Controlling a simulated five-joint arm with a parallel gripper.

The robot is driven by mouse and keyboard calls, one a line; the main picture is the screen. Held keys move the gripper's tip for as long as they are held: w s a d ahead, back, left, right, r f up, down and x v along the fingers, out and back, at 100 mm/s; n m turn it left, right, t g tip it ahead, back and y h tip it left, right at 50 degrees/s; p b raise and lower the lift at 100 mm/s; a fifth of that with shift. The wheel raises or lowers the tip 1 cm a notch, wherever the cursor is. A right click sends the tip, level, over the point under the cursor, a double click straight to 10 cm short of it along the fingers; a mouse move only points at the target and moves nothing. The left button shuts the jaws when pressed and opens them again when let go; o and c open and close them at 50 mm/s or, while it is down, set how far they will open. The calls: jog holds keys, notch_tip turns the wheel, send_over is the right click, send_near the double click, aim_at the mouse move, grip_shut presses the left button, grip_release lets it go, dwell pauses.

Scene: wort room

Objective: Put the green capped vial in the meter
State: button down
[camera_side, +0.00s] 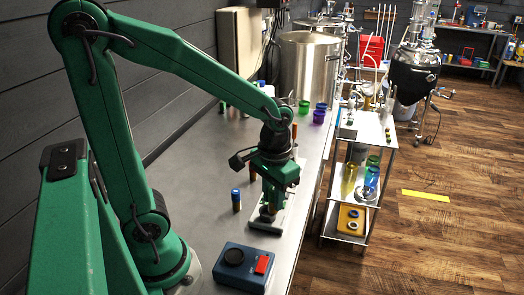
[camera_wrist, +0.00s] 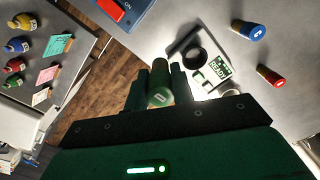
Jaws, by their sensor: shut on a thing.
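My gripper (camera_side: 268,211) points down over the bench. In the wrist view my gripper (camera_wrist: 161,80) is shut on the green capped vial (camera_wrist: 159,97), whose cap faces the camera. In the side view the vial is mostly hidden by the fingers. A white device with a green READY display (camera_wrist: 219,67) and a black ring (camera_wrist: 190,46) lies just past the fingers, to the right. Its pale base (camera_side: 266,226) shows beneath my gripper in the side view. I cannot tell if the vial touches it.
A blue capped vial (camera_side: 236,199) stands left of my gripper. A red capped vial (camera_wrist: 269,75) stands nearby. A blue box (camera_side: 243,267) with a red switch sits at the bench's near end. A shelf cart (camera_side: 366,126) stands right of the bench.

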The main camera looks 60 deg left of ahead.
jog(key=a+f, duration=0.1)
jog(key=a, duration=0.1)
jog(key=w+a+f, duration=0.1)
jog(key=a+f, duration=0.1)
jog(key=w+a+f, duration=0.1)
jog(key=a, duration=0.2)
jog(key=shift+w+f, duration=0.2)
jog(key=shift+w, duration=0.05)
jog(key=shift+f, duration=2)
jog(key=shift+s+f, duration=0.1)
jog(key=shift+f, duration=0.6)
jog(key=c, duration=1.3)
grip_release()
jog(key=shift+d, duration=0.1)
jog(key=shift+o, duration=0.6)
notch_tip(320, 180, up, 13)
jog(key=shift+r, duration=0.2)
